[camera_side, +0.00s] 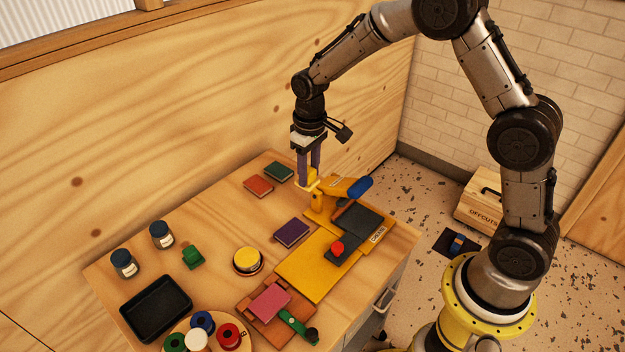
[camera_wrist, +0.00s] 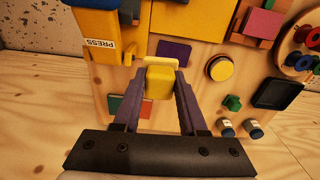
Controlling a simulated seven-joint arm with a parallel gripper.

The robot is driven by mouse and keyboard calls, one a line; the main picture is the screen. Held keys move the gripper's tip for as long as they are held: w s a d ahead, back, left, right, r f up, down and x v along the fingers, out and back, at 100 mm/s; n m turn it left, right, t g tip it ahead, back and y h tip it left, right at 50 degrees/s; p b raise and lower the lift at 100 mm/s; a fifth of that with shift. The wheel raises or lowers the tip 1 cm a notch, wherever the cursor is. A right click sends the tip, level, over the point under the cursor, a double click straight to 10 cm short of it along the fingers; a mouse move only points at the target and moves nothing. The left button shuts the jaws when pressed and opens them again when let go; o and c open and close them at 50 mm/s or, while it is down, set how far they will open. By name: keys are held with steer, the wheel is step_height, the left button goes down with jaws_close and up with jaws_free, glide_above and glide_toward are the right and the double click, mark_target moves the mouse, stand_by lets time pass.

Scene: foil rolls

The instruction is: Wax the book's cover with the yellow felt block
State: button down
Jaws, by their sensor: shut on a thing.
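My gripper (camera_side: 310,180) is shut on the yellow felt block (camera_wrist: 159,82), held upright between the two fingers. In the side view it hangs over the back of the table, beside the yellow press. Its height above the table is hard to judge. A pink book (camera_side: 270,301) lies flat on a reddish-brown board (camera_side: 249,307) at the table's front; it also shows in the wrist view (camera_wrist: 262,25). A round yellow-topped tin (camera_side: 248,260), perhaps the wax, stands mid-table, apart from my gripper. A purple book (camera_side: 291,232) lies between tin and press.
The yellow press (camera_side: 318,211) with its blue-ended lever (camera_side: 359,188) stands close to my gripper. Red (camera_side: 258,187) and green (camera_side: 279,171) books lie behind. A green block (camera_side: 192,256), two jars (camera_side: 162,235), a black tray (camera_side: 156,307) and several foil rolls (camera_side: 228,336) occupy the left and front.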

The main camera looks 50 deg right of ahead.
steer(key=s+a+f+n, duration=0.3)
steer(key=a+f+n, duration=0.1)
steer(key=a, duration=0.8)
steer(key=s+a+f+n, duration=0.2)
steer(key=a+f+n, duration=0.15)
steer(key=a, duration=0.85)
steer(key=shift+f, duration=2.9)
steer(key=shift+s+f, duration=0.5)
steer(key=shift+f, duration=0.05)
steer(key=shift+s, duration=2.65)
steer(key=shift+s+d, duration=0.15)
steer(key=shift+s, duration=0.15)
steer(key=shift+d, duration=0.4)
steer(key=shift+w+d, duration=0.15)
steer(key=shift+w, duration=3.25)
steer(key=shift+d, duration=0.25)
steer(key=shift+s+d, duration=0.35)
steer(key=shift+s, duration=3.05)
step_height(320, 180, up, 8)
